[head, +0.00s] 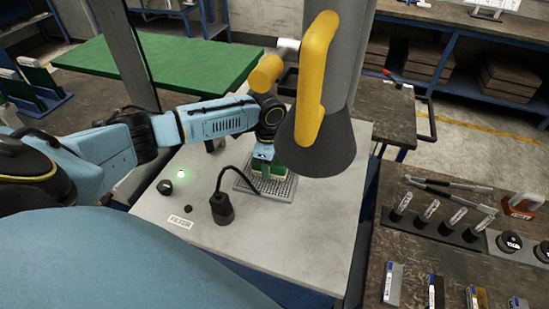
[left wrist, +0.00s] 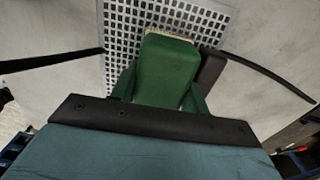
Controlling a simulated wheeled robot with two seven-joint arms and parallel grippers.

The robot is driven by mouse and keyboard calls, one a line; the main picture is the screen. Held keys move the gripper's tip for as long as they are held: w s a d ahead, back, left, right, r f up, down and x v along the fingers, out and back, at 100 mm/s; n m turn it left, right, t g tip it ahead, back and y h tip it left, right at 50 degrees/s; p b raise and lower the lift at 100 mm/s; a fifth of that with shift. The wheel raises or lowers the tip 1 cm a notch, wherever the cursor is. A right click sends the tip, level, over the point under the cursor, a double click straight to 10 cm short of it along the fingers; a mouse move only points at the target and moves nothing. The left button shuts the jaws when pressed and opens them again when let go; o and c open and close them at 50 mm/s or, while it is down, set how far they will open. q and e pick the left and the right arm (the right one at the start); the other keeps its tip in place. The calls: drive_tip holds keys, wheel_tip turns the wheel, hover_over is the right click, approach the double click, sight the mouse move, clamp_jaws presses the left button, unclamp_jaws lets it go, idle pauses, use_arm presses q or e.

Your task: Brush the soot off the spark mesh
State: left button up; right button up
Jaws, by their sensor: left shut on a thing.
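The spark mesh (head: 243,184) is a grey perforated plate lying flat on the pale bench top; its square holes also show in the left wrist view (left wrist: 118,45). My left gripper (head: 264,158) is shut on a green brush (head: 270,172), pointing down over the mesh. In the left wrist view the brush's green body (left wrist: 168,72) fills the middle, with a thin strip of pale bristles at its far end over the mesh. I cannot tell whether the bristles touch the mesh. No soot is clearly visible. My right gripper is not in view.
A grey hood (head: 318,140) with a yellow handle hangs close to the right of my left gripper. A black cylindrical piece with a curved cable (head: 222,208) stands in front of the mesh. A side table at right holds vials (head: 428,211) and small parts. The bench's front right is clear.

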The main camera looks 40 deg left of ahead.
use_arm(q)
drive_tip(key=shift+s+a, duration=0.1)
drive_tip(key=shift+a, duration=0.15)
drive_tip(key=shift+s+a+p, duration=0.25)
drive_tip(key=shift+a+p, duration=0.05)
drive_tip(key=shift+a, duration=0.25)
drive_tip(key=shift+s+a+p, duration=0.2)
drive_tip(key=shift+a+p, duration=0.05)
drive_tip(key=shift+a, duration=0.3)
drive_tip(key=shift+d, duration=0.1)
drive_tip(key=shift+w+d, duration=0.25)
drive_tip(key=shift+d, duration=0.3)
drive_tip(key=shift+w+d, duration=0.25)
drive_tip(key=shift+d, duration=0.3)
drive_tip(key=shift+d, duration=0.15)
drive_tip(key=shift+w+d+r+p, duration=0.1)
drive_tip(key=shift+w+d+p, duration=0.2)
drive_tip(key=shift+d, duration=0.25)
drive_tip(key=shift+w+d+p, duration=0.2)
drive_tip(key=shift+d+p, duration=0.05)
drive_tip(key=shift+d, duration=0.25)
drive_tip(key=shift+a, duration=0.15)
